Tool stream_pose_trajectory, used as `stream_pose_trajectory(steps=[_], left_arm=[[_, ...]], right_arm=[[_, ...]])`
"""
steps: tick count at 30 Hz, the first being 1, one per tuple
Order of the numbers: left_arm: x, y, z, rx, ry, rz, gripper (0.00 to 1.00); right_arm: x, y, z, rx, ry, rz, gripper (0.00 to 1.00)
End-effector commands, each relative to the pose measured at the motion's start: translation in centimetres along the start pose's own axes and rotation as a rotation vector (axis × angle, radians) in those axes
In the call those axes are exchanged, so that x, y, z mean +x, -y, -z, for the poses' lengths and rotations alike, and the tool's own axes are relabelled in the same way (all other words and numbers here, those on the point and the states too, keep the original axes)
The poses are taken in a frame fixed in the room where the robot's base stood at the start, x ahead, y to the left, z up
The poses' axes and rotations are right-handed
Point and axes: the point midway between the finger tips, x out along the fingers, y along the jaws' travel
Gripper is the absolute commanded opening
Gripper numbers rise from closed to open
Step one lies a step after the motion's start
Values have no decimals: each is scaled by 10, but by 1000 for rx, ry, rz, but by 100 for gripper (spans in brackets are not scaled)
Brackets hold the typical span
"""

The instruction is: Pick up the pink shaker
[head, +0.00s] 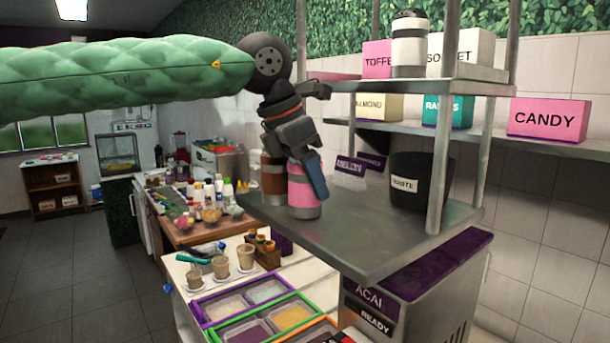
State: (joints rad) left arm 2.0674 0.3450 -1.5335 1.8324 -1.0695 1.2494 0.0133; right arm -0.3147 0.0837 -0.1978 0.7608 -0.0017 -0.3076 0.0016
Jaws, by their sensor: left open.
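The pink shaker (302,200) stands upright near the left end of the grey metal shelf (375,248). My left gripper (308,178) is directly over and in front of it, pointing down, with its jaws open. One blue-grey finger crosses the right part of the shaker, and the gripper hides its top. I cannot tell whether the finger touches it. A brown shaker (271,178) stands close by on the left, partly hidden by the gripper. My right gripper is out of view.
A black bucket (420,183) stands on the right of the same shelf, beside a metal post (444,130). An upper shelf (475,71) holds a white shaker (409,45) and boxes. Trays (245,295) and cups (221,267) sit on the counter below. The shelf's middle is clear.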

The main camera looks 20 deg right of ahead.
Motion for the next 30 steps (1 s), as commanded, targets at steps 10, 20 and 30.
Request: stream_pose_trajectory(steps=[10,20,30], left_arm=[[3,0,0,1,0,0,56],[3,0,0,1,0,0,24],[-6,0,-4,1,1,-2,24]], right_arm=[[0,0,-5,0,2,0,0],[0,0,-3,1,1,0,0],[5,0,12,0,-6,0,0]])
